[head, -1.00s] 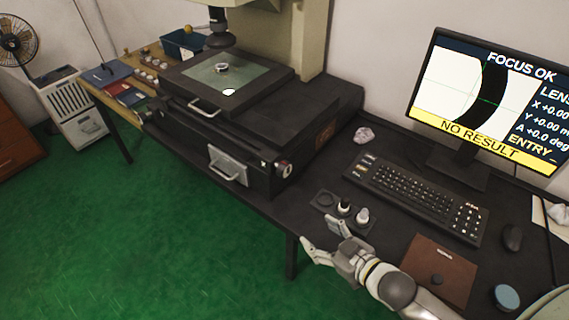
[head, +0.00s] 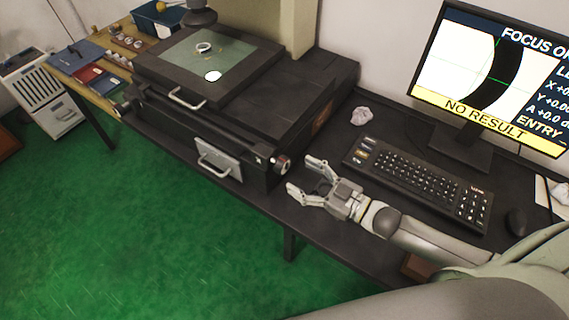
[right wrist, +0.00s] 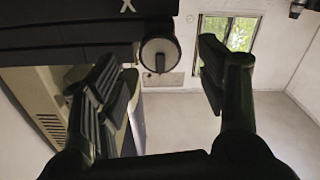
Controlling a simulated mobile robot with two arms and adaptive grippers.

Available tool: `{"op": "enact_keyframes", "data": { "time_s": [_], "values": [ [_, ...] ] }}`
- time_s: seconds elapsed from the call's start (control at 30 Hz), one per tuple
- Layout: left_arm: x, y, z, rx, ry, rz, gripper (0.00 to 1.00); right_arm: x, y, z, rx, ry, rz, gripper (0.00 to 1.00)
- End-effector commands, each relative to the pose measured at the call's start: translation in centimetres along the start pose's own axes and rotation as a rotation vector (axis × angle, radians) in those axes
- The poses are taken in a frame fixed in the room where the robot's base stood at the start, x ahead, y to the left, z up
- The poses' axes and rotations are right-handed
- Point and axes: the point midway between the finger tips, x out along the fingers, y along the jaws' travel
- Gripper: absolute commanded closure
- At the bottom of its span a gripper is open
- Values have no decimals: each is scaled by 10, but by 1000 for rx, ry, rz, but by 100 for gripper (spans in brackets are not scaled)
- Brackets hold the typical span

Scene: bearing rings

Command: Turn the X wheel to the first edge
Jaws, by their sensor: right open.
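The X wheel (head: 282,164) is a small round knob on the right end of the black measuring machine's base, at the front. In the right wrist view the wheel (right wrist: 158,54) shows as a round disc beside a white "X" mark, ahead of my fingers. My right gripper (head: 304,176) is open and empty, a little to the right of the wheel and apart from it. In the right wrist view its two fingers (right wrist: 165,82) stand apart with the wheel between and beyond them, nearer the left finger. The monitor (head: 490,75) shows a dark curved band with a green cross, "FOCUS OK" and "NO RESULT". My left gripper is not in view.
A ring (head: 203,48) lies on the machine's glass stage. Trays and parts stand on the wooden bench (head: 112,65) at the upper left.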

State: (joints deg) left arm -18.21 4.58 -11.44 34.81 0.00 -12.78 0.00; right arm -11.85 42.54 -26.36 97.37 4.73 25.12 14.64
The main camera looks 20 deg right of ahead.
Motion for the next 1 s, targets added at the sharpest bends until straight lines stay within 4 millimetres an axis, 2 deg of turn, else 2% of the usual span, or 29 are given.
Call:
{"op": "enact_keyframes", "data": {
  "time_s": [0.03,0.2,0.4,0.77,0.87,1.0],
  "values": [
    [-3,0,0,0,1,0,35,10,1,-3,-1,4,1,35],
    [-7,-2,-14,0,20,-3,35,35,0,-2,-2,1,0,35],
    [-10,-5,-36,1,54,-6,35,54,0,-1,0,1,0,35],
    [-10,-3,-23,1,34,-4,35,60,0,0,-1,-1,0,35],
    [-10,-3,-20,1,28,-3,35,60,0,0,-1,-1,0,44],
    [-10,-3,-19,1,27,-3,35,60,0,0,-1,-1,0,62]
  ]
}}
